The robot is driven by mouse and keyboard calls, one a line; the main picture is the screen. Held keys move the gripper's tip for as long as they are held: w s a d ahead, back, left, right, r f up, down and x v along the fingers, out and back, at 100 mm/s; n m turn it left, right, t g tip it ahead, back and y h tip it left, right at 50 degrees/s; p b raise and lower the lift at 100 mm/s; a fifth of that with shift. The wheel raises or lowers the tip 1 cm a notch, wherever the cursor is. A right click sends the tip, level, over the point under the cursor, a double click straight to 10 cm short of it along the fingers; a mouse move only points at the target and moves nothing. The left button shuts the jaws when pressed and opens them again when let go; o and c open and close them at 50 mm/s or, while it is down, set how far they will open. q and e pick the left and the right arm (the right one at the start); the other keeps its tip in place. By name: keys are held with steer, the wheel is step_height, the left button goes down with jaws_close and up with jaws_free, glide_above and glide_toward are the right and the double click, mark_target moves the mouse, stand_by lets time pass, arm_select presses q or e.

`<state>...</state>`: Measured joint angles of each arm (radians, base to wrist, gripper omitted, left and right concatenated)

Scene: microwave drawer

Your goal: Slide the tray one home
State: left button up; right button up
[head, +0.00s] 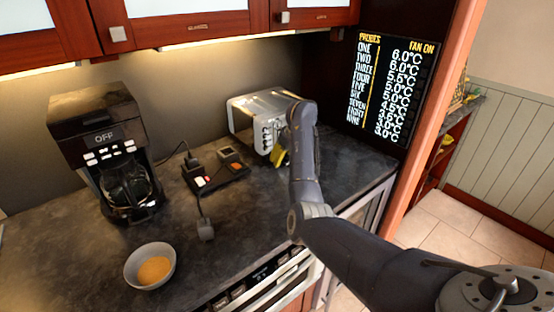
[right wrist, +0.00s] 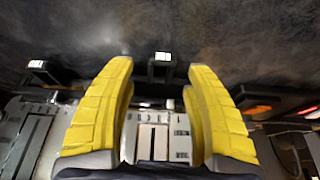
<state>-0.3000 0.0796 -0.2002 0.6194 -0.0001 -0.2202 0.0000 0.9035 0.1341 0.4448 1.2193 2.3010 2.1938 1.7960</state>
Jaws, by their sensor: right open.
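No tray can be told for certain in either view. The silver toaster-like appliance (head: 265,118) stands at the back of the counter, with several dark controls on its front. My right gripper (head: 280,157) is in front of it, its yellow fingers partly hidden by my arm. In the right wrist view the gripper (right wrist: 160,110) is open, its two yellow fingers apart with nothing held. A pale grey panel (right wrist: 152,140) shows between and beyond the fingers. A small dark tab with a bright face (right wrist: 163,57) sits above it. My left gripper is not in view.
A black coffee maker (head: 105,150) stands at the left. A dark box with lit switches (head: 215,172) and a cable lie on the counter (head: 75,250). A grey bowl (head: 135,270) of orange contents sits in front. A black temperature display (head: 392,85) is at the right.

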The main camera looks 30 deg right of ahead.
steer(key=shift+w+f, duration=0.1)
steer(key=shift+f, duration=0.2)
steer(key=shift+o, duration=0.2)
jaws_close()
stand_by(0.3)
